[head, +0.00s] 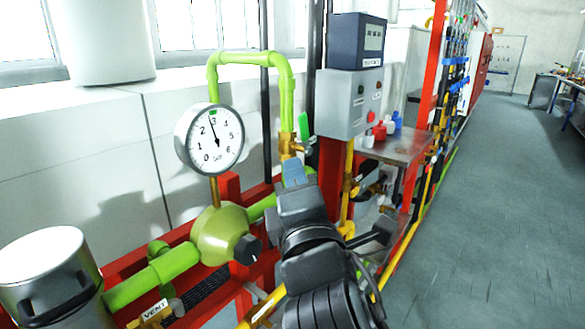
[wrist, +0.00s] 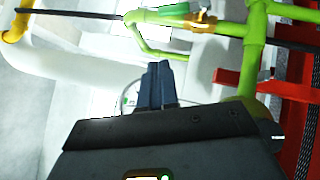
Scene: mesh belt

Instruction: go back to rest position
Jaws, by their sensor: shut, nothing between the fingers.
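My gripper (head: 294,170) is in the lower middle of the head view, its blue fingers pointing up and away from me. The fingers are closed together with nothing between them; they also show in the wrist view (wrist: 157,84). In the head view the fingertips appear just below a brass valve (head: 290,146) with a green handle (head: 304,127). I cannot tell the gap in depth. In the wrist view the green handle (wrist: 162,11) is at the top, apart from the fingers. My dark arm covers part of the red frame.
A round gauge (head: 213,139) stands above a green regulator (head: 222,234) left of my gripper. Green pipe (head: 248,58) arches above. A grey control box (head: 347,103) and a metal shelf (head: 400,146) with red and blue bottles are to the right. Open floor (head: 490,190) lies at far right.

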